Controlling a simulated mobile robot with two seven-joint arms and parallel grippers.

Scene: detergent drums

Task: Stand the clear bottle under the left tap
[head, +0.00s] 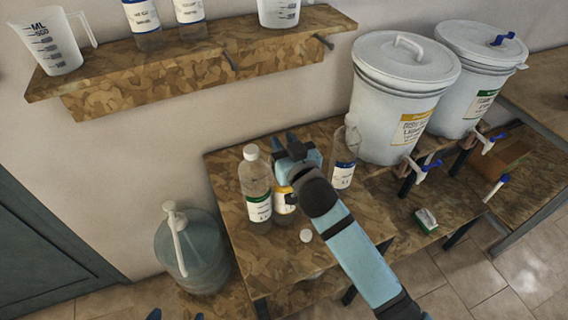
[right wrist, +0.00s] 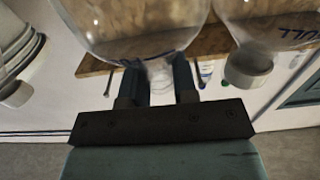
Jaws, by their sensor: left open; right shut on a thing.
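My right gripper (head: 293,148) is shut on the neck of a clear bottle. This bottle (head: 284,203) has a yellow label and is largely hidden behind the gripper. In the right wrist view, which is upside down, its clear body (right wrist: 140,25) shows with the neck between the fingers (right wrist: 160,88). I cannot tell whether its base touches the table. The left tap (head: 424,170) has a blue handle and sits on the drum with the yellow label (head: 395,100). My left gripper (head: 176,316) is open, barely in view at the bottom edge.
A capped bottle with a green label (head: 256,190) stands close left of the held one. A clear container (head: 345,160) stands to the right, and a loose white cap (head: 306,236) lies in front. The right drum (head: 475,80) has its own tap (head: 488,143). A green-and-white box (head: 426,220) lies below the left tap.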

